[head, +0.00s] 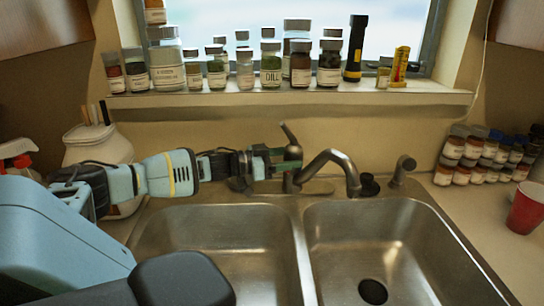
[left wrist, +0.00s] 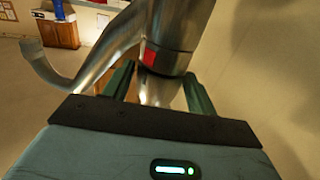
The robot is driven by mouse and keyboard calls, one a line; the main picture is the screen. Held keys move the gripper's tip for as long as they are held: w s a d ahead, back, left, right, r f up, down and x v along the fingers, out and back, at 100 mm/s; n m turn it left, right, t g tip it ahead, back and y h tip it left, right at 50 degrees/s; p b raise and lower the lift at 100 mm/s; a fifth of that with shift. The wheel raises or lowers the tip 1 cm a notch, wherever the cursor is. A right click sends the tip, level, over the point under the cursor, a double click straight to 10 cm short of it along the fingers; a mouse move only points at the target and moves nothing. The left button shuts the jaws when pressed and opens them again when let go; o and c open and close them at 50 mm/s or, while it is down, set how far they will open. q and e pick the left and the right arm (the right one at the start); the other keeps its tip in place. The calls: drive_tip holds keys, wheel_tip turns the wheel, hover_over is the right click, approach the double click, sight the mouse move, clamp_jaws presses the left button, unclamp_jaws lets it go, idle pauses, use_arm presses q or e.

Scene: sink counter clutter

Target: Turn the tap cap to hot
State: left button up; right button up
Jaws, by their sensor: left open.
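The metal tap (head: 342,168) stands behind the sink, its spout curving right, with a lever on its cap (head: 292,150) pointing up and slightly left. My left gripper (head: 284,160) reaches in from the left, its green fingers at the cap. In the left wrist view, the open fingers (left wrist: 160,82) stand on either side of the tap column (left wrist: 178,28), which has a red mark on it. I cannot tell whether either finger touches the metal. The spout (left wrist: 85,70) curves off to the left there. My right gripper is not in view.
The double sink (head: 300,235) lies in front of the tap. A pale jar (head: 95,150) stands behind my left arm. Spice jars and a black torch (head: 355,50) line the sill. A small side fixture (head: 402,170), more jars and a red cup (head: 527,208) are on the right.

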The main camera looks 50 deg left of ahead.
use_arm(q)
drive_tip(key=p+v, duration=0.2)
drive_tip(key=v, duration=0.4)
drive_tip(key=shift+s, duration=0.3)
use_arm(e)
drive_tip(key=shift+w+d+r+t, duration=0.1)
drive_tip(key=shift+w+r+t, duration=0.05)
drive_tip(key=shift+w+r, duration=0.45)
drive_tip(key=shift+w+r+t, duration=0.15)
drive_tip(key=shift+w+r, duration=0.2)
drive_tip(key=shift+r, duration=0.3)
use_arm(q)
drive_tip(key=shift+a, duration=0.1)
